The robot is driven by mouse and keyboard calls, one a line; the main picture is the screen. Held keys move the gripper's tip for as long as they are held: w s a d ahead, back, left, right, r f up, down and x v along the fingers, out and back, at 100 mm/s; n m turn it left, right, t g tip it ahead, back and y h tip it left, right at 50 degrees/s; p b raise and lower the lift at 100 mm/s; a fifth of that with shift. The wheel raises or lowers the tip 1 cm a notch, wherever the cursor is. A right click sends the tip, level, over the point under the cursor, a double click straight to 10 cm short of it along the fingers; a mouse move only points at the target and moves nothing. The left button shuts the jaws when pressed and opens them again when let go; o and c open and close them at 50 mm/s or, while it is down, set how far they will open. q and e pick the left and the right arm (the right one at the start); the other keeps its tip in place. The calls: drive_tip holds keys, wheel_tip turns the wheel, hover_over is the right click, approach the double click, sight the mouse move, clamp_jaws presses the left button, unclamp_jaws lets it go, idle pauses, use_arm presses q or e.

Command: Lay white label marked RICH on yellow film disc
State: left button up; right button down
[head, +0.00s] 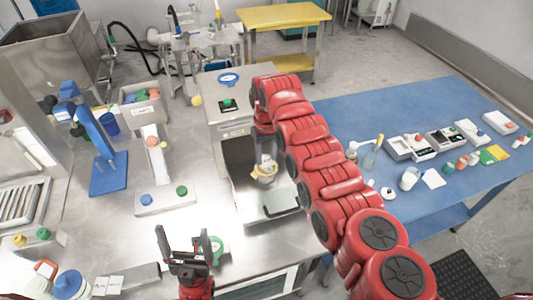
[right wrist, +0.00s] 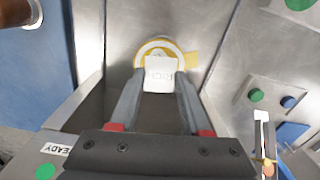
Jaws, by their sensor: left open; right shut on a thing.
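The white label (right wrist: 160,74) is between the fingertips of my right gripper (right wrist: 160,90), which is shut on it. Its marking is faint and I cannot read it surely. The yellow film disc (right wrist: 141,56) shows around the label's far edge, with a yellow tab (right wrist: 191,61) at the right. The label overlaps the disc in this view; I cannot tell whether they touch. In the head view, the disc (head: 264,179) sits in the grey machine's bay, below my right gripper (head: 264,160). My left gripper (head: 189,246) is open and empty over the steel counter.
The machine's grey housing (head: 221,104) stands behind the bay. A blue stand (head: 107,170) and a plate with coloured knobs (head: 166,200) are on the left. The blue table (head: 345,110) at right holds trays and cups.

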idle(0.8)
drive_tip(key=shift+b, duration=0.3)
drive_tip(key=shift+f+b, duration=0.35)
drive_tip(key=shift+f, duration=0.15)
idle(0.4)
drive_tip(key=shift+f+b, duration=0.2)
drive_tip(key=shift+b, duration=0.2)
drive_tip(key=shift+f+b, duration=0.35)
drive_tip(key=shift+f, duration=0.1)
idle(0.6)
drive_tip(key=shift+f+b, duration=0.25)
drive_tip(key=shift+b, duration=0.1)
